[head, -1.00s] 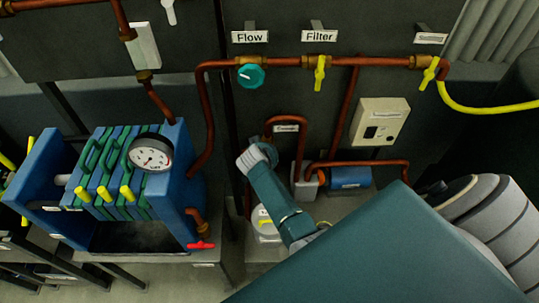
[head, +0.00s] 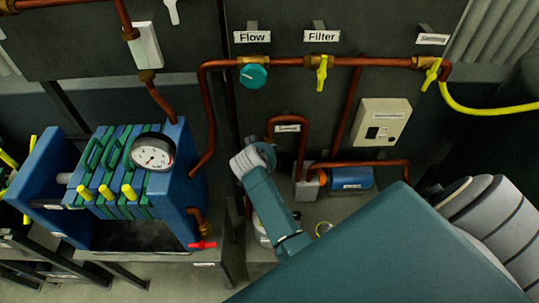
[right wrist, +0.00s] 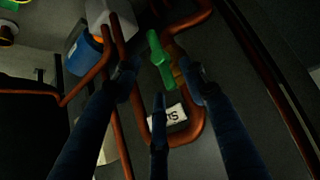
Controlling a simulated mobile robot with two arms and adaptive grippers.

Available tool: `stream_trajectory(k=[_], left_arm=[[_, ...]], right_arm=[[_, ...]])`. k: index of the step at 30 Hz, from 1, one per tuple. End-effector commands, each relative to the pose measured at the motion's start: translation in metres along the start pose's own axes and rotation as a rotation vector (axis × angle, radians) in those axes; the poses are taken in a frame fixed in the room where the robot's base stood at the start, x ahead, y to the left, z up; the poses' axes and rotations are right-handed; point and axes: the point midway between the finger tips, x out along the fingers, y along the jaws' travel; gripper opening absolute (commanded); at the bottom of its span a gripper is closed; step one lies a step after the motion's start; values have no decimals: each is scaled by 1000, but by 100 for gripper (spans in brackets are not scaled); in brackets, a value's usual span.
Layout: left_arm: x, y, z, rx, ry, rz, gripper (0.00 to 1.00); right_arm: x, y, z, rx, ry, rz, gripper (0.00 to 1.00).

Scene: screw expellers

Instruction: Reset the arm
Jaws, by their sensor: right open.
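My right arm (head: 268,200) reaches in from the lower right of the head view, its end bent up in front of the copper pipes below the Flow and Filter labels. Its gripper is hidden in that view. In the right wrist view the right gripper (right wrist: 158,80) is open, its dark blue fingers spread apart. A green valve handle (right wrist: 160,58) on a copper pipe shows between the fingertips. I cannot tell whether any finger touches it. A white label (right wrist: 166,118) is partly covered by the middle finger. My left gripper is in neither view.
Copper pipes (head: 290,61) run along the dark panel, with a teal Flow knob (head: 252,76) and a yellow Filter valve (head: 321,74). A blue filter press (head: 183,192) with a gauge (head: 153,153) stands left. A beige switch box (head: 381,122) is right of the pipes.

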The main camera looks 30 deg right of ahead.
Motion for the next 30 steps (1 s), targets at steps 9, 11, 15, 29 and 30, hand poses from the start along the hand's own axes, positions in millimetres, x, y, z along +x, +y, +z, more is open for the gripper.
stream_trajectory(k=[9,11,15,29,30], left_arm=[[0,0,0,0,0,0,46],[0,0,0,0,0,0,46],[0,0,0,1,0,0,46],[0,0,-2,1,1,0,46],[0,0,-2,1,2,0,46]], right_arm=[[-10,0,0,-1,0,1,43],[-10,0,0,-1,0,1,43],[-9,0,0,-1,0,1,43],[-58,68,63,-246,-121,-63,43],[-72,76,77,-307,-149,-93,43]])
